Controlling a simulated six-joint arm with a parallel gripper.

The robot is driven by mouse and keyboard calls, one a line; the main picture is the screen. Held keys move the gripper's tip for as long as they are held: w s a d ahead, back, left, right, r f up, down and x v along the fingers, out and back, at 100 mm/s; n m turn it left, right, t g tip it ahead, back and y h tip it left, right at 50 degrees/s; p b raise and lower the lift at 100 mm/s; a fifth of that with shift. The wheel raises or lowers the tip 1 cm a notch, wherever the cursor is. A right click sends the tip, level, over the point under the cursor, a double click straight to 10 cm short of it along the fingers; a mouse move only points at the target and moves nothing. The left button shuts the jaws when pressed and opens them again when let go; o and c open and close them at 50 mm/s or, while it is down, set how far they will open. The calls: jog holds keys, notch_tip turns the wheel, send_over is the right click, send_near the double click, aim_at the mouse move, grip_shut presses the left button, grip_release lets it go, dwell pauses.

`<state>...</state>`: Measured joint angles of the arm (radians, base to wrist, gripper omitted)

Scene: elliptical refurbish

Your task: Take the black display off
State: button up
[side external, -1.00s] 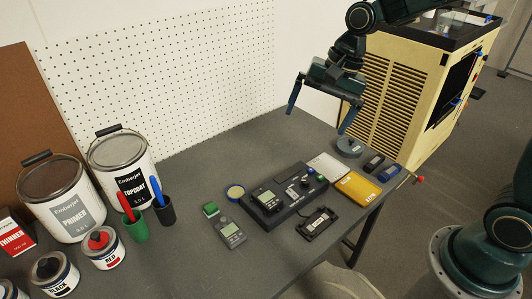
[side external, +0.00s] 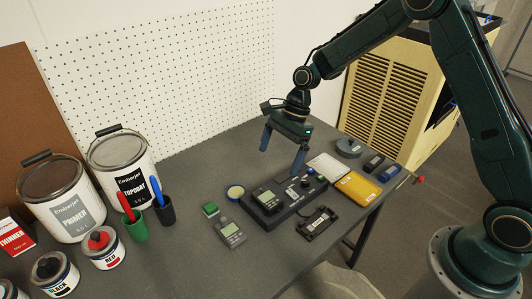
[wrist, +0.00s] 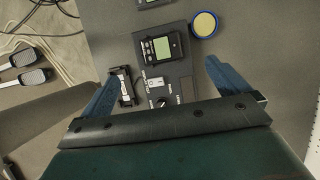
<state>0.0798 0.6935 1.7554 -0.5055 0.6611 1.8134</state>
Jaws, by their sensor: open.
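The black display (side external: 265,198), a dark block with a pale green screen, sits on the left part of a dark panel box (side external: 287,212) on the bench. In the wrist view the display (wrist: 162,47) lies beyond my fingertips, its screen clearly visible. My gripper (side external: 279,162) is open and empty, pointing down above the panel. In the wrist view my gripper (wrist: 164,68) has its two blue fingers spread wide, on either side of the panel (wrist: 180,72). The fingers appear apart from the display.
A grey meter (side external: 230,234), green block (side external: 210,209) and round yellow-topped tin (side external: 235,192) lie left of the panel. A black cradle (side external: 317,222) is in front, a yellow case (side external: 358,186) right. Cups with pens and paint cans stand further left.

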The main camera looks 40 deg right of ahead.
aim_at(263, 199)
jog(key=shift+x, duration=6.85)
jog(key=shift+d, duration=0.1)
jog(key=shift+c, duration=0.2)
jog(key=c, duration=1.3)
jog(key=shift+o, duration=0.2)
jog(key=shift+r, duration=2.45)
jog(key=shift+d, duration=0.1)
